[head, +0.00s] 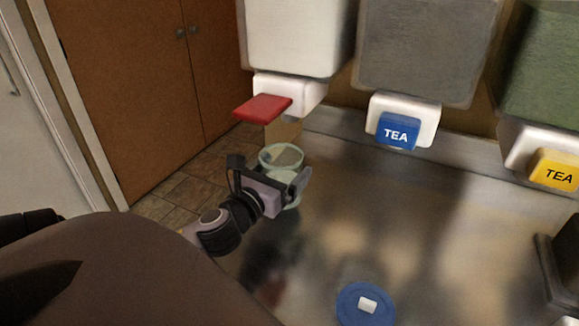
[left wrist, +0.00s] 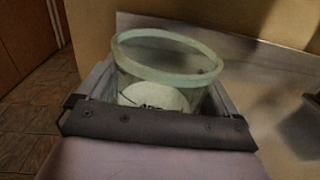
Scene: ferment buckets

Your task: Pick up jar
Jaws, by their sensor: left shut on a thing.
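A clear glass jar with a pale green rim (head: 281,157) is near the left end of the metal counter, below the dispenser with the red lever. My left gripper (head: 288,190) is shut on it from the near side. In the left wrist view the jar (left wrist: 165,50) sits between the fingers, its open rim up and slightly tilted in the picture. A pale round patch with dark marks shows on or in the jar. I cannot tell whether its base touches the counter. My right gripper is not in view.
A metal counter (head: 400,230) has a wide clear middle. Dispensers with red (head: 263,108), blue (head: 397,131) and yellow (head: 556,169) levers hang above its back edge. A blue round lid (head: 354,308) with a white knob lies at the front. A dark object (head: 560,262) stands at right.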

